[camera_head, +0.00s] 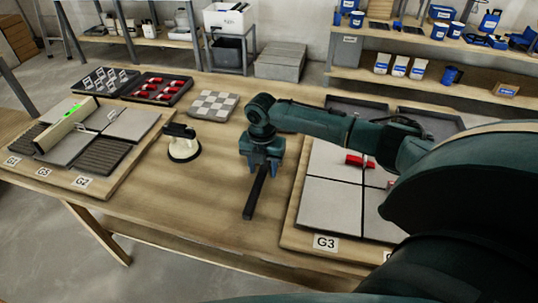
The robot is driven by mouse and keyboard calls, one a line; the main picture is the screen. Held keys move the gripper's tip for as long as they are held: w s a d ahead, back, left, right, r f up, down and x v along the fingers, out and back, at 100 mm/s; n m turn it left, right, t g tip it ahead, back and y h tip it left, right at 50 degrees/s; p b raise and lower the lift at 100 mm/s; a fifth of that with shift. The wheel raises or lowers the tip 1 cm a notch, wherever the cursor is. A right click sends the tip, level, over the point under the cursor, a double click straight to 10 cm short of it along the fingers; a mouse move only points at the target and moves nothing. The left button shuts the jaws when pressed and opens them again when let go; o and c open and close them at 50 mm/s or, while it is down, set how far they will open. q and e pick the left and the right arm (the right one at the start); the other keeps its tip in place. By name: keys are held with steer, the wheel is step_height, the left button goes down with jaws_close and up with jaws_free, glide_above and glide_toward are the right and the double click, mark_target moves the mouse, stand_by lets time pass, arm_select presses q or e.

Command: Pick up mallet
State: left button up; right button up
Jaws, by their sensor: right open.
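A long dark bar (255,192), which looks like the mallet's handle, points toward the front edge of the wooden table. Its far end is hidden under my right gripper (263,163), so I cannot make out a mallet head. My right gripper is open and points down over that far end. I cannot tell whether its fingers touch the bar. My left gripper is not in view.
A white round tool with a black top (184,150) stands left of my gripper. A tile board marked G3 (289,241) lies to the right, another tile board (103,188) at the left. Trays and a checkered tile (213,104) lie behind. Bare tabletop surrounds the bar.

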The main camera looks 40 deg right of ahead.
steer(key=shift+c, duration=0.5)
jaws_close()
